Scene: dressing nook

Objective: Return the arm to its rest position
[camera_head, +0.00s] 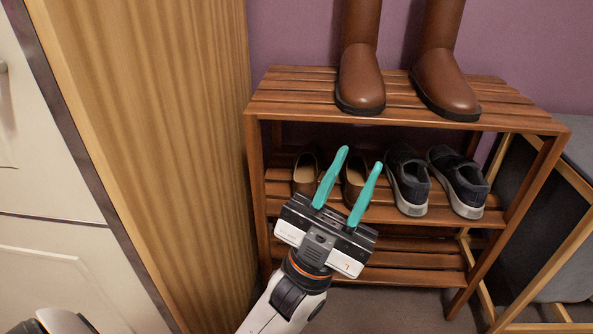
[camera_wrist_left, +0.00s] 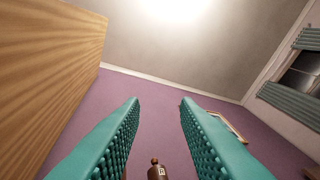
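My left arm comes in from the bottom of the head view, with my left gripper (camera_head: 360,158) in front of the shoe rack. Its two teal fingers are apart with nothing between them, and they hide part of the brown shoes behind. In the left wrist view the gripper (camera_wrist_left: 160,101) also shows open, its ribbed fingers pointing toward the purple wall and ceiling. Whether the fingers touch the rack or shoes cannot be told for certain. My right gripper is not in view.
A wooden shoe rack (camera_head: 419,277) holds brown boots (camera_head: 362,78) on top and brown shoes (camera_head: 306,173) and dark sneakers (camera_head: 408,180) below. A wooden panel (camera_head: 150,120) stands close on the left. A wood-framed grey piece (camera_head: 575,215) stands at right.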

